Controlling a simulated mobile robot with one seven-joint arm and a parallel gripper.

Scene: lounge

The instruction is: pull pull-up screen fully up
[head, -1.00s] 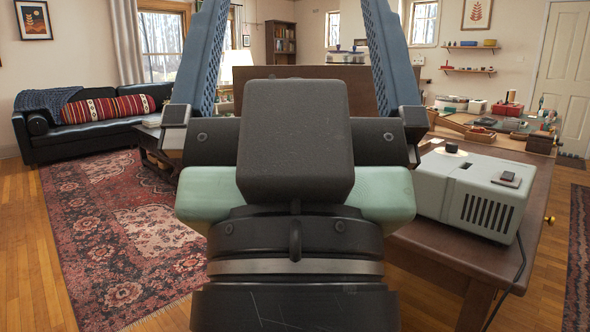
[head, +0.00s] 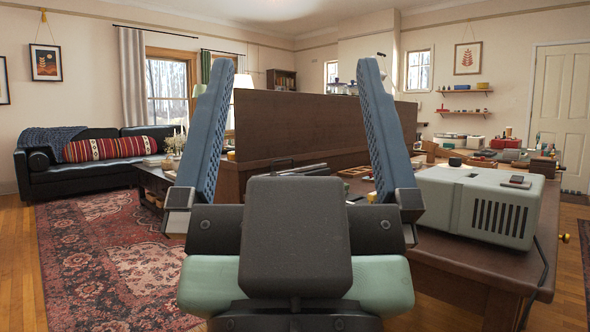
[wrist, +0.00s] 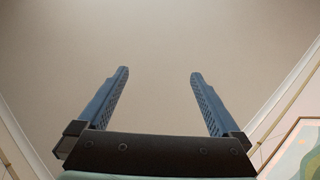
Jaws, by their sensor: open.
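My gripper (head: 296,64) is open and empty, its two blue fingers pointing up and away from me in the head view. It also shows open in the wrist view (wrist: 159,73), with only a plain pale surface between and beyond the fingers. A dark slim case (head: 300,171) with a small handle lies low behind my gripper, in front of an upright brown panel (head: 300,125). It may be the pull-up screen's housing, but I cannot tell for sure. My gripper hides much of it. I see no raised screen sheet.
A grey-green projector (head: 480,205) stands on the brown table (head: 460,262) at right, with several small items behind it. A black sofa (head: 95,172) and a patterned rug (head: 110,255) are at left. Wood floor is open at far left.

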